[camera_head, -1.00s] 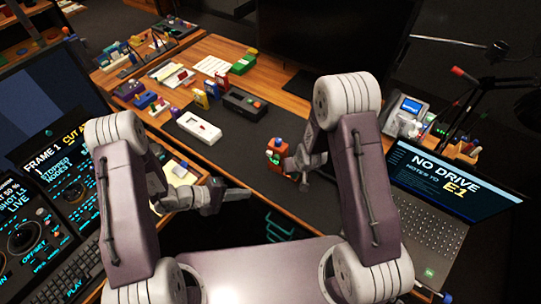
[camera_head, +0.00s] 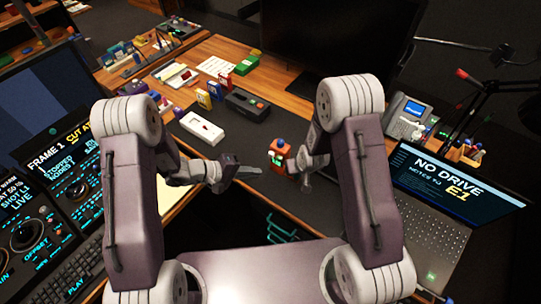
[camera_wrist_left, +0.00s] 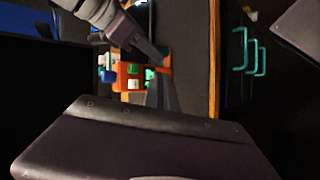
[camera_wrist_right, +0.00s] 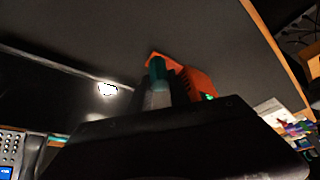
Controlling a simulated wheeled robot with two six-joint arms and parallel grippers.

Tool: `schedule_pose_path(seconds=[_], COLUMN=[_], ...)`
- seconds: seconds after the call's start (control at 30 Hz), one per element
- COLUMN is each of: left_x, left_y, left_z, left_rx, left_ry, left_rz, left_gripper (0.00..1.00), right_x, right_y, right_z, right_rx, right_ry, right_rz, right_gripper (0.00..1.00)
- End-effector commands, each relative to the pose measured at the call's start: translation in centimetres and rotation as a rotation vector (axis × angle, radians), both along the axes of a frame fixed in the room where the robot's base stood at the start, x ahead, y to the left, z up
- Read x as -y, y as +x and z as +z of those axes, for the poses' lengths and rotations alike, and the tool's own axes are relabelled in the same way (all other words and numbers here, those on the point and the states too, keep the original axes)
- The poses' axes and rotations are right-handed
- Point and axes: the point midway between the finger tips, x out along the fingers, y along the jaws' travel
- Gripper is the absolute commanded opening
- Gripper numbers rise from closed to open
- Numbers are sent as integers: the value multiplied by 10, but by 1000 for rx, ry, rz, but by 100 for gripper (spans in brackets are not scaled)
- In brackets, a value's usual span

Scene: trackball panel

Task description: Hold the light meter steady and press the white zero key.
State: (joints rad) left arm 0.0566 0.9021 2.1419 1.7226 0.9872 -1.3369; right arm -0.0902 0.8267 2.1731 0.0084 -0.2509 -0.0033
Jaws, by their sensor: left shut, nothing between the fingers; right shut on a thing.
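The light meter looks to be the small orange-red box with a blue knob on top (camera_head: 279,155), near the middle of the desk in the head view. My right gripper (camera_head: 298,167) is shut on it from the right. My left gripper (camera_head: 260,173) is shut and empty, its tips just left of and in front of the meter; contact cannot be told. In the right wrist view the meter (camera_wrist_right: 190,76) is partly hidden by the fingers.
A white device (camera_head: 202,127) and a dark box (camera_head: 246,104) stand behind on the mat. An open laptop (camera_head: 445,205) and a desk phone (camera_head: 408,115) are at right, control panels (camera_head: 45,220) at left. The mat between the meter and the white device is clear.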

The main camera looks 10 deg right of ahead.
Motion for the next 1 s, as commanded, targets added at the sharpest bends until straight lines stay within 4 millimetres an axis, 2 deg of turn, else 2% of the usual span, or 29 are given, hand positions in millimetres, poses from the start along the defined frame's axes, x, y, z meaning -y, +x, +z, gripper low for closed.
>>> schedule_pose_path(seconds=[0.2, 0.4, 1.0], left_x=[19, 29, 31], left_y=[23, 34, 36], left_z=[-1, 0, 0], left_rx=[2, 0, 0], left_ry=[1, 1, 1], left_rz=[-3, -1, 0], left_gripper=[0, 0, 0], right_x=[0, 0, 0], right_y=[0, 0, 0], right_z=[0, 0, 0], right_rx=[1, 1, 0], right_ry=[0, 0, 0], right_rz=[0, 0, 0], right_gripper=[0, 0, 0])
